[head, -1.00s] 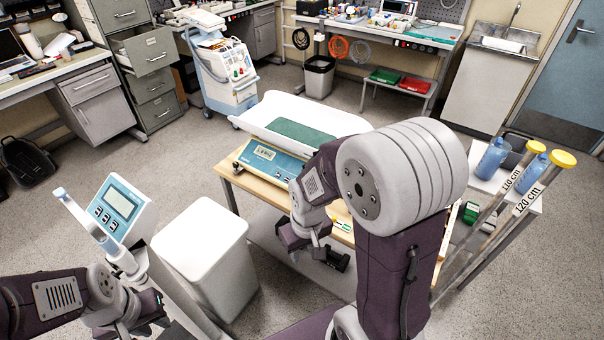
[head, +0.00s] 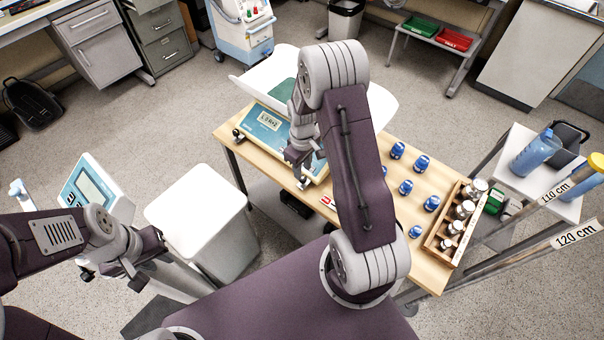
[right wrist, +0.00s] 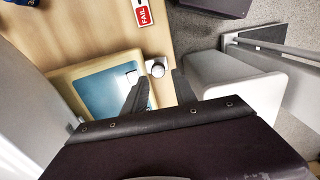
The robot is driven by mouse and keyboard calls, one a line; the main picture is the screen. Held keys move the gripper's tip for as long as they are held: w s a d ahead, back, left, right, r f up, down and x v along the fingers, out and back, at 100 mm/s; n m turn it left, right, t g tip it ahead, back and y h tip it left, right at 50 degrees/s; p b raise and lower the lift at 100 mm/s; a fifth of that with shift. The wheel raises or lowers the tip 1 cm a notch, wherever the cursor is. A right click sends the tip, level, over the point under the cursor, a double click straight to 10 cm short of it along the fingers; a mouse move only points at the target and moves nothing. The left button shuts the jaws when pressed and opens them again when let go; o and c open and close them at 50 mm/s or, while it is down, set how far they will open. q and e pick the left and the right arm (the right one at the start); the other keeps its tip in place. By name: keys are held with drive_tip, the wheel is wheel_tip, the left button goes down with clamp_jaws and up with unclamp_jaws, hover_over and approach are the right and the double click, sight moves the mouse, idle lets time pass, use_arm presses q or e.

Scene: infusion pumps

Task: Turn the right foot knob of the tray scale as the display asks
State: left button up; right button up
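The tray scale (head: 262,130) stands on the wooden table with a white tray and green pad on top. Its small display (head: 270,121) seems to read "L0 R+2". The left foot knob (head: 238,133) shows at its front left corner. My right gripper (head: 297,178) is at the front right corner and hides part of it. In the right wrist view the right foot knob (right wrist: 156,68), round and silvery, lies just beyond the gap between my open fingers (right wrist: 158,88), apparently not gripped. My left gripper (head: 132,273) hangs at the left, away from the scale; its fingers are unclear.
Several blue weights (head: 405,187) and a wooden rack (head: 432,240) of metal weights stand on the table's right. A red FAIL label (right wrist: 143,14) lies near the knob. A white bin (head: 200,215) stands left of the table. Height poles (head: 540,205) lean at the right.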

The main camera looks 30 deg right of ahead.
sight(303, 177)
drive_tip(key=f, duration=0.4)
drive_tip(key=shift+w+d+f, duration=0.2)
drive_tip(key=shift+d+f, duration=0.1)
drive_tip(key=shift+a+f, duration=0.1)
drive_tip(key=shift+f, duration=0.05)
use_arm(q)
drive_tip(key=shift+w+d, duration=0.1)
drive_tip(key=shift+d, duration=0.05)
use_arm(e)
drive_tip(key=shift+s, duration=0.1)
clamp_jaws()
use_arm(q)
drive_tip(key=shift+w, duration=0.1)
use_arm(e)
drive_tip(key=shift+m, duration=0.4)
